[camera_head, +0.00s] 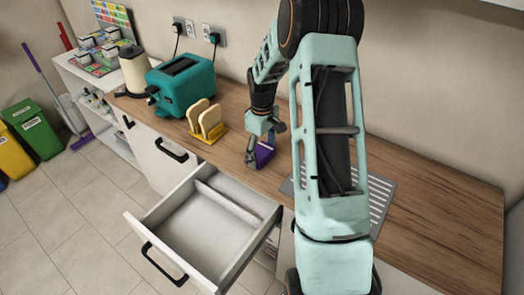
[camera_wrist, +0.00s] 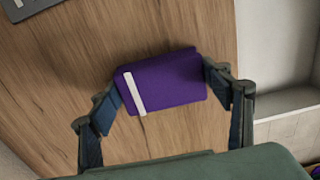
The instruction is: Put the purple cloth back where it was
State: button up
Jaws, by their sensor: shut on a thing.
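The purple cloth (camera_wrist: 170,82) is a small folded block with a white stripe near its left end in the wrist view. My gripper (camera_wrist: 165,95) is shut on it, with one finger at each end. In the head view my gripper (camera_head: 259,148) is over the front part of the wooden counter (camera_head: 430,190), with the cloth (camera_head: 264,154) between its fingers. I cannot tell whether the cloth touches the counter or is just above it. An open, empty-looking white drawer (camera_head: 190,228) with a divider is below and left of my gripper.
A yellow rack with toast (camera_head: 208,124) and a teal toaster (camera_head: 182,85) stand left of my gripper. A cream kettle (camera_head: 135,72) is farther left. A grey ridged drain plate (camera_head: 380,198) lies to the right, partly behind my arm. The right counter is clear.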

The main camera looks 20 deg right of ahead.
aim_at(261, 152)
jog(key=shift+f, duration=0.2)
jog(key=o, duration=1)
jog(key=shift+r, duration=0.1)
jog(key=shift+r, duration=0.1)
notch_tip(261, 152, up, 12)
jog(key=shift+r+b, duration=0.1)
jog(key=shift+b, duration=0.3)
jog(key=shift+w+a, duration=0.1)
